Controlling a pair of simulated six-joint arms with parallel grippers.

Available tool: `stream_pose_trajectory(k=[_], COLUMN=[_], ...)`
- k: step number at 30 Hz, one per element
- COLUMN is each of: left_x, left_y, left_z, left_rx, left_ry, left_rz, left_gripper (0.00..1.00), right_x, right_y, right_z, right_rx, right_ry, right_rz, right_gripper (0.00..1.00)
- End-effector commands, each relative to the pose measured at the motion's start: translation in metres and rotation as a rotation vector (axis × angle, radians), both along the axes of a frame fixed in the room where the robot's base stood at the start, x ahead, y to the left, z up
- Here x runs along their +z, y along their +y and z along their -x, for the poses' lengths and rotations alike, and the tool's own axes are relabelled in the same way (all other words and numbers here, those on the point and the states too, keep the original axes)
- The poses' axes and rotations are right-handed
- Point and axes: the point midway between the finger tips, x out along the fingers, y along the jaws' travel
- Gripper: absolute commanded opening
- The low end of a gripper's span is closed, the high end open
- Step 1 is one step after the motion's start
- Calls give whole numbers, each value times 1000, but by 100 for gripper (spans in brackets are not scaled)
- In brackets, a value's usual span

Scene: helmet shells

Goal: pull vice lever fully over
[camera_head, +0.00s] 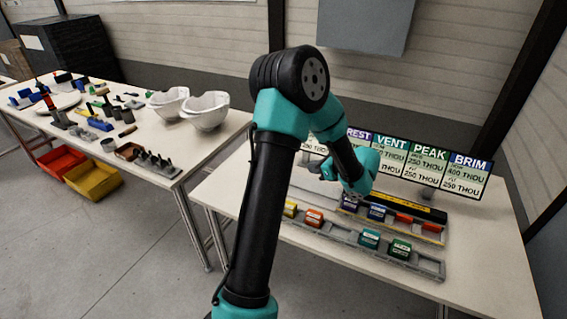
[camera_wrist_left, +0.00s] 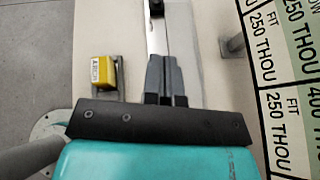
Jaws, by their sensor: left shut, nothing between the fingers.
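In the left wrist view, a pale metal bar (camera_wrist_left: 156,32) with a dark knob-like end (camera_wrist_left: 156,8) lies just beyond my fingertips. It looks like part of the vice, but I cannot tell whether it is the lever. My left gripper (camera_wrist_left: 165,62) is shut and empty, pointing along the bar; I cannot tell whether it touches it. In the head view my left gripper (camera_head: 328,168) is small, over the back of the right table, pointing left. My arm hides much of the vice area there. My right gripper is not in view.
A yellow block (camera_wrist_left: 103,70) sits left of my fingers. Trays (camera_head: 427,264) of coloured blocks lie on the right table (camera_head: 490,285), its front right bare. A sign board (camera_head: 440,165) stands behind. White helmet shells (camera_head: 206,111) and tools are on the left table.

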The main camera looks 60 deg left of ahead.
Motion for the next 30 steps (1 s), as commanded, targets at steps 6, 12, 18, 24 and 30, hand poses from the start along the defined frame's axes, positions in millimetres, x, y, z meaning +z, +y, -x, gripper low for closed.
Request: stream_pose_trajectory(k=[6,12,18,24,30], left_x=[-4,-15,-30,-47,-41], left_y=[6,25,51,78,104], left_z=[3,11,21,32,41], left_rx=[2,4,4,5,3], left_ry=[1,1,0,1,-3], left_rz=[1,2,2,2,1], left_gripper=[0,0,0,0,0], right_x=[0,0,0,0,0], right_y=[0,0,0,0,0], right_z=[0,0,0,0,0], right_rx=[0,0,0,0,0], right_ry=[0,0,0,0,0], right_rz=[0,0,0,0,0], right_gripper=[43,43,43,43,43])
